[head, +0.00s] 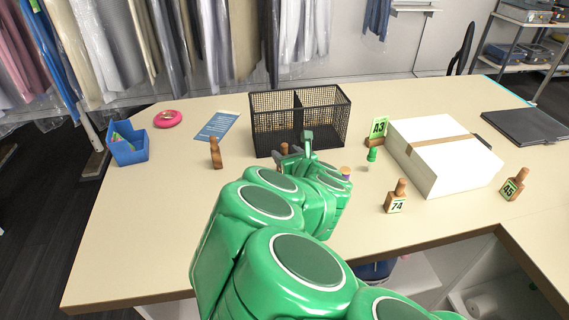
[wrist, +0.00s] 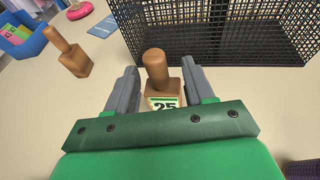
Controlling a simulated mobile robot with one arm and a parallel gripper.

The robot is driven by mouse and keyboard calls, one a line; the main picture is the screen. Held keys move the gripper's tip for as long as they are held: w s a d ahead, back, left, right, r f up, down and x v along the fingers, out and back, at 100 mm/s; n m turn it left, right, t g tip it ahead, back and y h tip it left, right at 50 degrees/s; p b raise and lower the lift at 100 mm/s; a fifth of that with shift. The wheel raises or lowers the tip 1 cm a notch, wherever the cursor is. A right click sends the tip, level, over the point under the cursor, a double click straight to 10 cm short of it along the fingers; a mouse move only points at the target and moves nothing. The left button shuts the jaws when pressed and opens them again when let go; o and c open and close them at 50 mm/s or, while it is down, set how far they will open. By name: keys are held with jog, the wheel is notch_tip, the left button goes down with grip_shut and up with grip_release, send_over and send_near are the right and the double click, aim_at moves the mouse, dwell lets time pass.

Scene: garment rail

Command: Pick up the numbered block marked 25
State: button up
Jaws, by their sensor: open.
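The block marked 25 (wrist: 157,72) is a wooden piece with a round knob on top and a pale label with a green band. In the wrist view it stands upright between the two grey fingers of my gripper (wrist: 158,90), which are open on either side of it. The lower part of its label is hidden behind the green gripper body. In the head view only the top of this block (head: 284,147) shows beside my gripper (head: 293,153); my green arm hides the rest.
A black mesh basket (head: 326,142) stands just behind. Another wooden block (head: 216,154) stands to the left, with a blue bin (head: 128,150) and pink tape roll (head: 167,118) beyond. Blocks 74 (head: 396,197) and 45 (head: 513,185) and a white box (head: 440,160) are right.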

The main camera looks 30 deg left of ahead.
aim_at(286, 153)
jog(key=shift+x, duration=1.65)
jog(key=shift+a+r, duration=0.1)
jog(key=shift+c, duration=0.3)
grip_shut()
